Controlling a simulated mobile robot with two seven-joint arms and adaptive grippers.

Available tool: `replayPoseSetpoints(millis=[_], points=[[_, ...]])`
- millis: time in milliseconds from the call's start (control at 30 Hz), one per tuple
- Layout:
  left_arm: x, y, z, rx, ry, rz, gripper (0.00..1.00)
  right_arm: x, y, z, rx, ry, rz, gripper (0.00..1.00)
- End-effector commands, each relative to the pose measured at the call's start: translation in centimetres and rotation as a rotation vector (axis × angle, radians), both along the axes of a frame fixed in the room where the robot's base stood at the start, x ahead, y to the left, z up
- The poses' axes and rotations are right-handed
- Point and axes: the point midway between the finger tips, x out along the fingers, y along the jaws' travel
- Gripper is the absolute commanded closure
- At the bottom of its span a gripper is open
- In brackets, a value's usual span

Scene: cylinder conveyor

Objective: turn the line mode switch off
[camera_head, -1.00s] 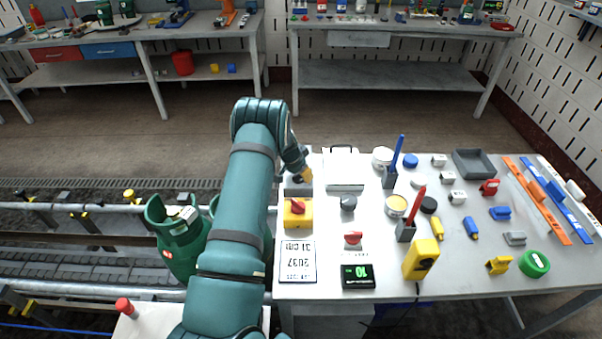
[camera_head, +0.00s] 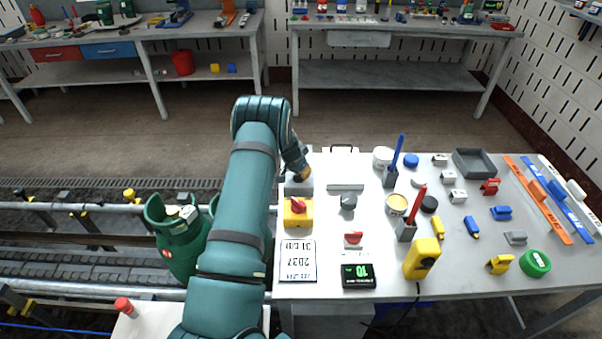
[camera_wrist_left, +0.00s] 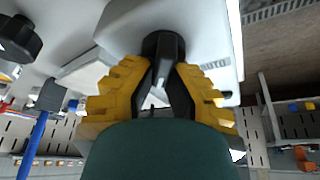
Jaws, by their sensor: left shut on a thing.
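The line mode switch is a pale box (camera_head: 296,188) at the table's left edge, mostly covered by my left gripper in the head view. In the left wrist view its dark knob (camera_wrist_left: 163,48) stands on the pale housing (camera_wrist_left: 205,22), with printing that seems to read AUTO beside it. My left gripper (camera_head: 303,175) reaches down onto it. Its yellow fingers (camera_wrist_left: 163,80) are shut on the knob, one on each side. The knob's exact pointing is hard to tell. My right gripper is not in view.
A yellow box with a red knob (camera_head: 298,211) sits just in front of the switch. A date sign (camera_head: 298,262) and a green display (camera_head: 358,276) lie nearer. Conveyor rails (camera_head: 60,209) and a green cylinder (camera_head: 180,245) are left.

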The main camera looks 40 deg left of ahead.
Motion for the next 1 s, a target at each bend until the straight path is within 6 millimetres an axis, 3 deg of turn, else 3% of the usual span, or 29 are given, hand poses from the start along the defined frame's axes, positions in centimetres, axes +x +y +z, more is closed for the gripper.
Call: replayPoseSetpoints(millis=[300, 700, 1000], points=[[-0.02, 0.16, -0.2, 0.001, 0.002, 0.242, 1.0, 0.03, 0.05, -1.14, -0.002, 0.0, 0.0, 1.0], [-0.18, 0.54, -0.1, 0.001, 0.002, 0.544, 1.0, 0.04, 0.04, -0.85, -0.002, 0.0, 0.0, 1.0], [-0.34, 0.74, -0.16, 0.0, 0.003, 0.666, 1.0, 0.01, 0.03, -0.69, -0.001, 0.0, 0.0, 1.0]])
